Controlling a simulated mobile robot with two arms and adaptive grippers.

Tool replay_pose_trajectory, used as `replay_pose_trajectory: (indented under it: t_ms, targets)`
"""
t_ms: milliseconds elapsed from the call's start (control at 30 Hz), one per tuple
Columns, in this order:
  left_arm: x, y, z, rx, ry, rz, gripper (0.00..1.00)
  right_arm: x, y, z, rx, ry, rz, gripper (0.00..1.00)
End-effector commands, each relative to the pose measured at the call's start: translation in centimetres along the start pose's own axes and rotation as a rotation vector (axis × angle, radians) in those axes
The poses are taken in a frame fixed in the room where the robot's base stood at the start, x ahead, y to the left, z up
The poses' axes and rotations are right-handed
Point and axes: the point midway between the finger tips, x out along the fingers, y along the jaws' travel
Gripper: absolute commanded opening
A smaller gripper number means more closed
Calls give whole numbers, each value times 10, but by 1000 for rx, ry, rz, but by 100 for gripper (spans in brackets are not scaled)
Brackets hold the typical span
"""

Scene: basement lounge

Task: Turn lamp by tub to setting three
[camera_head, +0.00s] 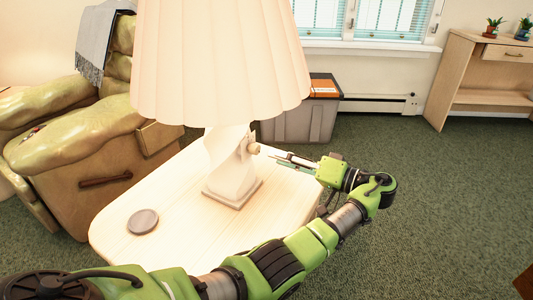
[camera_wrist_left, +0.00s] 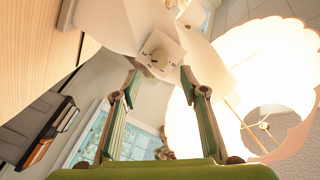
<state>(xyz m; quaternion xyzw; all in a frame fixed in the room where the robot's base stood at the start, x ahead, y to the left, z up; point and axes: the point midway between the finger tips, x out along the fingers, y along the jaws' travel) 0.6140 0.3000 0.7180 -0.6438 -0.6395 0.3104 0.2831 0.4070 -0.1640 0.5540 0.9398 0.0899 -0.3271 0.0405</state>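The lamp has a pleated cream shade (camera_head: 215,60) and a pale twisted base (camera_head: 225,165) on a light wood table (camera_head: 140,185). The shade looks bright, also in the left wrist view (camera_wrist_left: 255,70). A small round knob (camera_head: 254,148) sticks out from the right side of the base. My left gripper (camera_head: 280,160) is just right of the knob, pointing at it. In the left wrist view the knob (camera_wrist_left: 160,55) has small dark marks, and my open fingers (camera_wrist_left: 157,82) stand apart below it, one toward each side. I cannot read the setting. My right gripper is out of view.
A grey tub (camera_head: 300,122) with an orange-marked top stands behind the table. A round dark coaster (camera_head: 143,221) lies on the table's left part. A green armchair (camera_head: 85,140) is at left. A wooden desk (camera_head: 480,75) stands far right; the green carpet (camera_head: 450,190) there is clear.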

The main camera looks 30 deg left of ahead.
Motion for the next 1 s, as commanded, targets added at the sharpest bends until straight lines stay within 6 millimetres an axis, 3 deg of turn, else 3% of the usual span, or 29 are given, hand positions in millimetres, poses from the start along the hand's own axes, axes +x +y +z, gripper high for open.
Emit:
replay_pose_trajectory:
  t_ms: [100, 300, 1000]
  targets:
    - [-26, 0, -1, 1, 2, 2, 40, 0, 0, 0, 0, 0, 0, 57]
    - [-44, 0, 0, 1, -1, 1, 40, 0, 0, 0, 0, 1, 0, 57]
    - [-48, 0, 0, 0, 0, 1, 40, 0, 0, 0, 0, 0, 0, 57]
